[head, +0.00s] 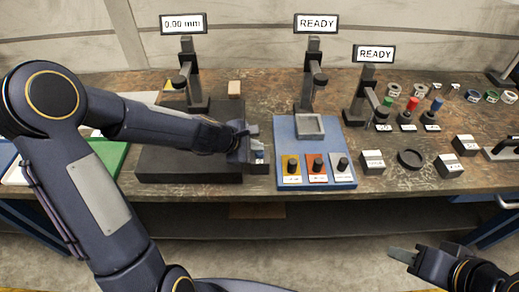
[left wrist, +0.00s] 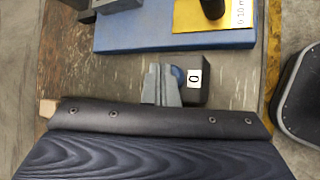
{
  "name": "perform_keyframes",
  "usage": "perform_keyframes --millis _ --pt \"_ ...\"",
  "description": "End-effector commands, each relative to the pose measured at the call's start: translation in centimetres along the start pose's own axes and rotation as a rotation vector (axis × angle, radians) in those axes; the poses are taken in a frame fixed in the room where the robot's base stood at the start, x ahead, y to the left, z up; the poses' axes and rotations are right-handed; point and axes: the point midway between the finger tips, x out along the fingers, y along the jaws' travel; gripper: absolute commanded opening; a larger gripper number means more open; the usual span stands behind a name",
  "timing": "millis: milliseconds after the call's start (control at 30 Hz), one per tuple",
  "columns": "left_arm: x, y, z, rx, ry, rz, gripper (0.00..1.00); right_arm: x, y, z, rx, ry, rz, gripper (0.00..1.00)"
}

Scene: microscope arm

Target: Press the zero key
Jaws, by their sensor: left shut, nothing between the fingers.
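The zero key is a small dark block (left wrist: 197,91) with a white label reading 0 and a blue button (left wrist: 178,73). It sits near the table's front edge, between the dark base plate and the blue board. In the head view the key (head: 260,167) is partly hidden by my left gripper (head: 256,148). My left gripper (left wrist: 162,84) is shut and empty, its fingertips at the blue button and covering part of it. I cannot tell whether they touch. My right gripper (head: 404,255) is low at the bottom right, away from the table; its opening is unclear.
A display (head: 183,24) above the dark base plate (head: 160,165) reads 0.00 mm. A blue board (head: 315,180) with several knobs lies just right of the key. Two other displays (head: 316,23) (head: 374,54) read READY. Small blocks and rings occupy the table's right side.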

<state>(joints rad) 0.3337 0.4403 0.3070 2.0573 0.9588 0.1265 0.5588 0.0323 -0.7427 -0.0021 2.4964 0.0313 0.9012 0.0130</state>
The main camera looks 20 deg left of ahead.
Motion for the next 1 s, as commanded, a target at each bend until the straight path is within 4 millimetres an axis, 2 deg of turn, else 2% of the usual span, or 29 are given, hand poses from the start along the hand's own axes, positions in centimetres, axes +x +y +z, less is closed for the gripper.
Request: perform_keyframes --millis 300,733,1000 --pt "-1.2 0.9 0.8 0.000 0.001 0.000 0.00 -1.4 -0.6 -0.7 0.000 0.000 0.000 0.36" --pt "-1.4 1.1 1.0 0.000 0.000 0.000 0.00 -1.6 -0.7 -0.8 0.000 0.000 0.000 0.36" --pt "-3.3 2.4 2.4 0.002 -0.001 0.000 0.00 -3.6 -1.6 -1.8 0.000 0.000 0.000 0.36"
